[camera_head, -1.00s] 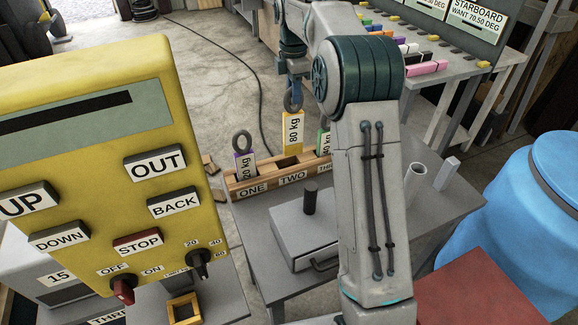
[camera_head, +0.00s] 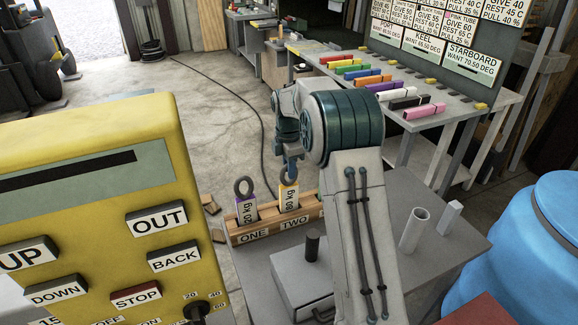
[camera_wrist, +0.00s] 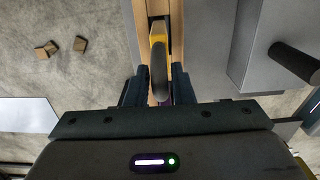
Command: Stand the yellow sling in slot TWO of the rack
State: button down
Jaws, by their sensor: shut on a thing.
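The yellow sling (camera_head: 290,200), labelled 80 kg, is upright at slot TWO of the wooden rack (camera_head: 271,232). Its lower end appears to be down inside the slot, behind the front board. My gripper (camera_head: 289,174) is shut on the sling's top ring. In the wrist view the dark ring (camera_wrist: 158,78) is between my fingers (camera_wrist: 158,88), with the yellow body (camera_wrist: 157,32) below it in the slot opening. The purple-edged sling (camera_head: 246,207), with a grey ring, stands in slot ONE. Slot THREE is hidden behind my arm.
The rack is on a grey table, with a grey box with a black knob (camera_head: 312,245) in front. A pale tube (camera_head: 414,229) and a white post (camera_head: 449,217) stand to the right. A yellow button panel (camera_head: 95,150) fills the left. A blue barrel (camera_head: 525,245) is at right.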

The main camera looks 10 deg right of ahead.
jog(key=shift+f, duration=0.1)
jog(key=c, duration=1.3)
grip_release()
jog(key=shift+o, duration=0.2)
notch_tip(320, 180, up, 12)
jog(key=shift+a+f+b, duration=0.1)
jog(key=shift+f+b, duration=0.15)
jog(key=shift+b, duration=0.15)
jog(key=s+r+m+t, duration=0.1)
jog(key=s+r+m, duration=0.35)
jog(key=s, duration=0.35)
jog(key=s+f+m+t, duration=0.1)
jog(key=s+f+m, duration=0.2)
jog(key=s+m, duration=0.5)
jog(key=s+f+m+t, duration=0.1)
jog(key=s+f+m, duration=0.3)
jog(key=s, duration=1.6)
jog(key=m, duration=0.3)
jog(key=shift+s+f+m, duration=0.15)
jog(key=shift+m, duration=0.2)
